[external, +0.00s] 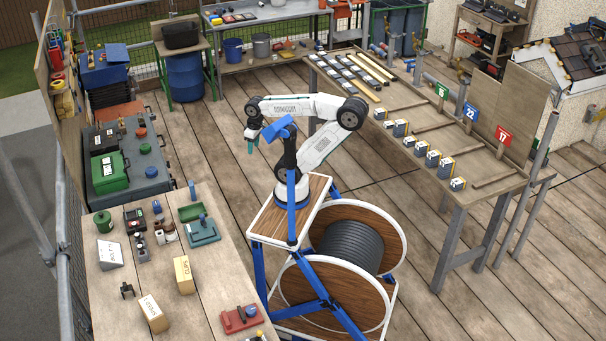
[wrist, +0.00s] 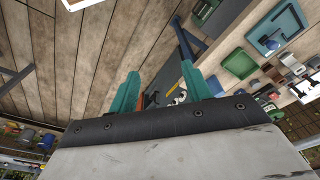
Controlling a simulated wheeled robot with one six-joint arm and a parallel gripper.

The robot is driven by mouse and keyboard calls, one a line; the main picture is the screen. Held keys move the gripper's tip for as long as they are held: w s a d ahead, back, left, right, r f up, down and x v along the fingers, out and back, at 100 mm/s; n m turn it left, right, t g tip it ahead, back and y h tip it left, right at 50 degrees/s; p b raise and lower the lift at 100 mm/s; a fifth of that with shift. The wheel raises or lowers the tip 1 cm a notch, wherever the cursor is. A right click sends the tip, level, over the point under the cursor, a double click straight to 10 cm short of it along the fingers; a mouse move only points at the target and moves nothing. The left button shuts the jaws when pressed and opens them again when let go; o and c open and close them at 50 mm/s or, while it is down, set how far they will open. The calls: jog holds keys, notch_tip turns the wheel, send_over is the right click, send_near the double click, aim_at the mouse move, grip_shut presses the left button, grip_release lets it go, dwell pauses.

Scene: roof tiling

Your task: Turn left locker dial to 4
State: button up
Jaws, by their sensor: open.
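A large grey chest (external: 160,183) stands at the left in the external view.
A wooden workbench (external: 110,290) with boxes, trays and tools stands in front of the chest. A green case (external: 108,172) sits on the chest. A long table (external: 400,152) with tiles and numbered signs is at the right.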

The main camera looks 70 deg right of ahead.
jog(key=w+f+n+y, duration=0.1)
jog(key=w+f+n, duration=0.2)
jog(key=w+f, duration=1.05)
jog(key=w+f+n+y, duration=0.2)
jog(key=w+f, duration=0.7)
jog(key=w, duration=0.9)
jog(key=w+f+n+y, duration=0.1)
jog(key=w+f+n, duration=0.2)
jog(key=w+f, duration=1.05)
jog(key=shift+t, duration=0.4)
jog(key=w+a+f, duration=0.2)
jog(key=w+f, duration=0.1)
jog(key=shift+w, duration=0.25)
jog(key=c, duration=1)
